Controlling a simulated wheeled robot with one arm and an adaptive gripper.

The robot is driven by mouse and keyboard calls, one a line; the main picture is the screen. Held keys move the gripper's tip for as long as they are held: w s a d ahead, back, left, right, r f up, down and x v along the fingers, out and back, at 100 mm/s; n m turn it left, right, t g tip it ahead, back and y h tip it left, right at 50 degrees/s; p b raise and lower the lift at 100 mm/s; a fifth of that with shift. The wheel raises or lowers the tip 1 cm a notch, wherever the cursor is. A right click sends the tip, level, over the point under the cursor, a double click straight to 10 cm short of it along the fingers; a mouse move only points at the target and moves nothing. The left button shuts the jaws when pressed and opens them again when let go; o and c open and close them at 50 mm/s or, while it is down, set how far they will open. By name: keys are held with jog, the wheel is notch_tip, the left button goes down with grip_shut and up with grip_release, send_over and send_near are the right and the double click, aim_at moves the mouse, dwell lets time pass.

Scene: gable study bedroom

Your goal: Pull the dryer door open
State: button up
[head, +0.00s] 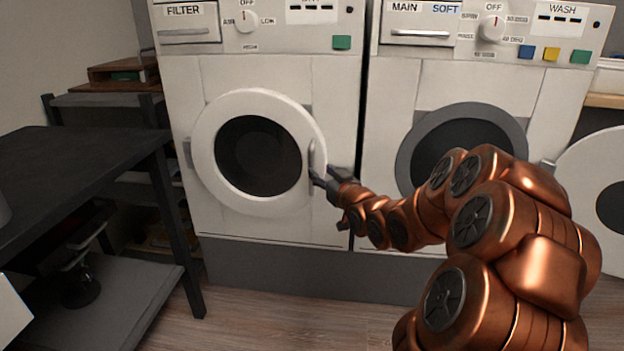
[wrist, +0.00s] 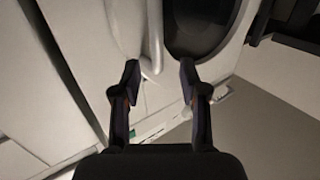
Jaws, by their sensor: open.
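The dryer (head: 280,215) is the white machine on the left, with a filter drawer at its top left. Its round white door (head: 215,187) with a dark window looks shut. The door handle (head: 313,156) is an upright pale bar on the door's right side. My gripper (head: 320,175) is open at the handle's lower part, coming from the right. In the wrist view, the handle (wrist: 155,38) runs down between the two fingers of my gripper (wrist: 158,70), closer to the left finger. I cannot tell whether either finger touches it.
A washer (head: 390,75) stands close on the right, its round door (head: 575,165) swung open to the right. A dark table (head: 90,150) with a lower shelf stands at the left. Wooden floor (head: 260,325) lies clear in front of the dryer.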

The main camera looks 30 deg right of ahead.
aim_at(313, 163)
jog(key=shift+w+d+f+b, duration=0.1)
jog(key=shift+w+d+b, duration=0.25)
jog(key=shift+w, duration=0.9)
jog(key=shift+w+d+r+b, duration=0.15)
jog(key=shift+w+b, duration=0.35)
jog(key=shift+w, duration=0.8)
jog(key=shift+w+d+f+b, duration=0.15)
jog(key=shift+w+d+b, duration=0.2)
jog(key=shift+w, duration=0.9)
jog(key=shift+a, duration=0.1)
jog(key=shift+c, duration=0.4)
grip_shut()
